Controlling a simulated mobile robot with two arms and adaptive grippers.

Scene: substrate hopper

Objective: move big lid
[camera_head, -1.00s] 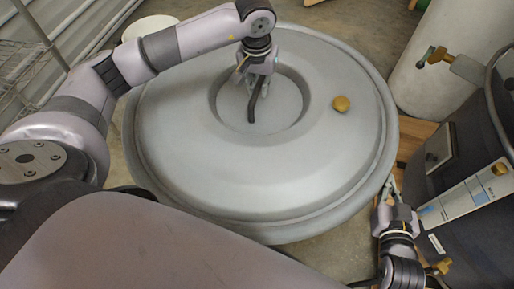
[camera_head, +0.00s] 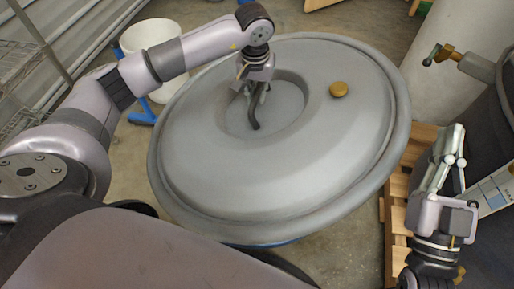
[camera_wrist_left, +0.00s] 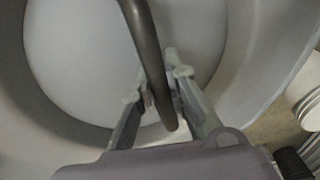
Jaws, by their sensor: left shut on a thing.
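The big lid (camera_head: 290,165) is a large round grey disc with a recessed centre, a dark bar handle (camera_head: 252,112) and a brass knob (camera_head: 338,89). It hangs tilted above the floor in the head view. My left gripper (camera_head: 254,90) is shut on the handle in the recess. In the left wrist view the handle (camera_wrist_left: 148,55) passes between the two fingers (camera_wrist_left: 160,105). My right gripper (camera_head: 449,155) is at the right, apart from the lid, pointing up; its fingers look close together, but I cannot tell if they are shut.
A dark hopper body (camera_head: 480,130) with brass fittings stands at the right, with a wooden pallet (camera_head: 397,215) by it. A white bucket (camera_head: 152,40) stands at the upper left, near a wire rack (camera_head: 22,75). A pale cylinder (camera_head: 432,70) stands behind.

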